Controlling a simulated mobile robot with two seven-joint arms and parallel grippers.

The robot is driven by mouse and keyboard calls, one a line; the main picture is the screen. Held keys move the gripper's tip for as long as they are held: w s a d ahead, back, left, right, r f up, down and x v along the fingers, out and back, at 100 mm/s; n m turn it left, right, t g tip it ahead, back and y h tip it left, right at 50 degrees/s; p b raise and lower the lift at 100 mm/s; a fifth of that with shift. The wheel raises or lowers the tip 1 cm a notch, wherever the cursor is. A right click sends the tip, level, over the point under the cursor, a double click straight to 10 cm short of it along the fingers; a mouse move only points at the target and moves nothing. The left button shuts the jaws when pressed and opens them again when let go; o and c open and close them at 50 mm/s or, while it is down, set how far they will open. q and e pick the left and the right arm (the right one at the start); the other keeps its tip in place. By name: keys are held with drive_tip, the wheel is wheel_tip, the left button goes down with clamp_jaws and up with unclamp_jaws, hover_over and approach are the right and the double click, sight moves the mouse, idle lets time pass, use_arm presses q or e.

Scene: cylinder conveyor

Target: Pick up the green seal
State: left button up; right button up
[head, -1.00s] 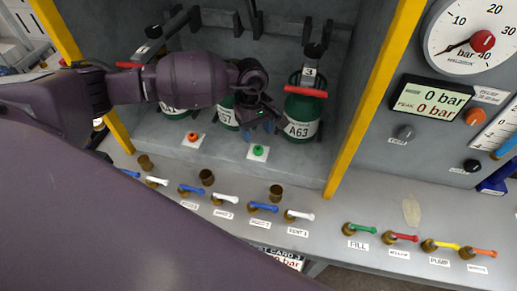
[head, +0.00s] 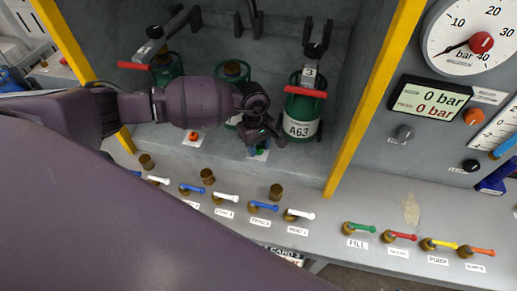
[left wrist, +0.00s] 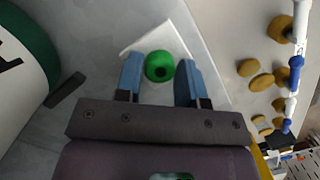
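My left gripper (left wrist: 160,78) is open, with one blue fingertip on each side of the seal and gaps between. In the head view my left gripper (head: 262,146) is low over the card and mostly hides the green seal (head: 260,152). My right gripper is not in view.
A green cylinder labelled A63 (head: 301,118) stands just right of my left gripper. An orange seal (head: 193,135) lies to the left. A yellow post (head: 372,95) stands to the right. Several valve handles, such as the green one (head: 362,228), line the front ledge.

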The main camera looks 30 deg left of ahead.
use_arm(q)
drive_tip(key=c, duration=0.5)
drive_tip(key=shift+o, duration=0.2)
